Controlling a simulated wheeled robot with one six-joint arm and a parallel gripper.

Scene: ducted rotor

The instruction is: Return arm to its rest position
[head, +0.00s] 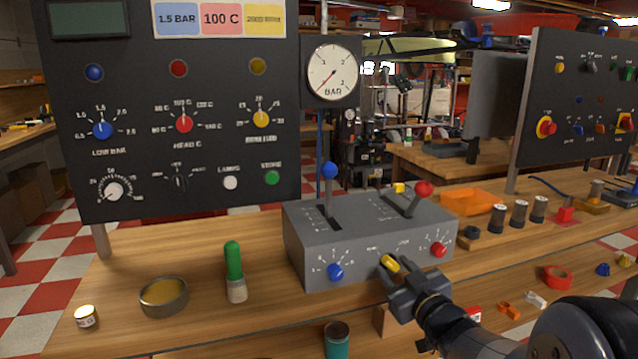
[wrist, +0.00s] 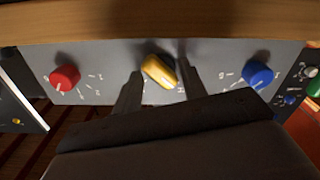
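My gripper (head: 394,272) is at the front face of the grey control box (head: 345,235), by its yellow knob (head: 390,263). In the wrist view my gripper (wrist: 159,66) has one finger on each side of the yellow knob (wrist: 158,70), with small gaps visible; it looks open. I cannot tell how far the fingertips are from the panel. The yellow knob sits tilted between a red knob (wrist: 65,78) and a blue knob (wrist: 258,75). My arm reaches in from the lower right in the head view.
Two levers stand on the box, one blue-topped (head: 329,170) and one red-topped (head: 423,189). A dark panel (head: 180,110) and gauge (head: 332,72) rise behind. Red tape (head: 558,278) lies right.

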